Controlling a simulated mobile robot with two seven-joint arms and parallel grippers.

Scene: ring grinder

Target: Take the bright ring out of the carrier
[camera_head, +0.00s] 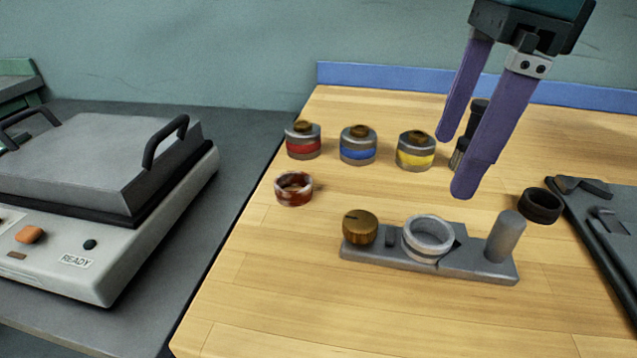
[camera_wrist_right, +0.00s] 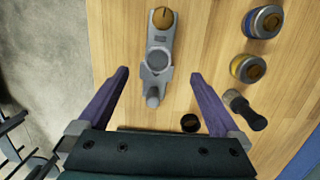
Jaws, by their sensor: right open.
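The bright ring (camera_head: 427,254) is a pale silver ring seated in the grey carrier (camera_head: 475,269), which lies on the wooden table. The carrier has a brass knob (camera_head: 360,227) at its left end and an upright grey post (camera_head: 507,237) at its right end. My right gripper (camera_head: 454,164) is open and empty, with purple fingers pointing down, above and behind the carrier. In the right wrist view the carrier (camera_wrist_right: 161,38) runs up the picture, and its post end reaches between the open fingers (camera_wrist_right: 158,73). My left gripper is not in view.
Red (camera_head: 303,141), blue (camera_head: 358,146) and yellow (camera_head: 415,151) banded pots stand behind the carrier. A mottled red ring (camera_head: 293,190) lies left and a dark ring (camera_head: 540,206) right. A machine marked READY (camera_head: 75,261) stands left. The table front is clear.

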